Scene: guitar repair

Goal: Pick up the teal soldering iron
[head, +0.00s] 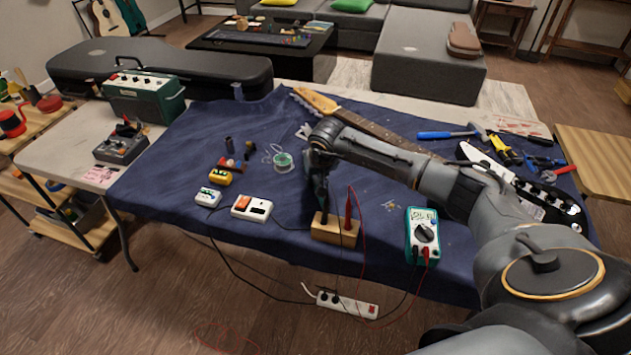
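My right gripper (318,187) points down over the left part of a small wooden block (337,232) near the front edge of the blue cloth. A thin dark upright shape stands in the block right under the fingers. The fingers and my arm cover its upper part, so I cannot tell whether it is the teal soldering iron or whether the fingers touch it. No teal handle shows clearly. A red pen-like tool (348,210) stands upright in the right part of the same block. My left gripper is not in view.
Left of the block are a white switch box (251,207), a small white device (208,196), a yellow one (220,178) and a solder spool (283,161). A teal multimeter (423,236) lies to the right. Cables hang off the front edge. A guitar (375,130) lies behind my arm.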

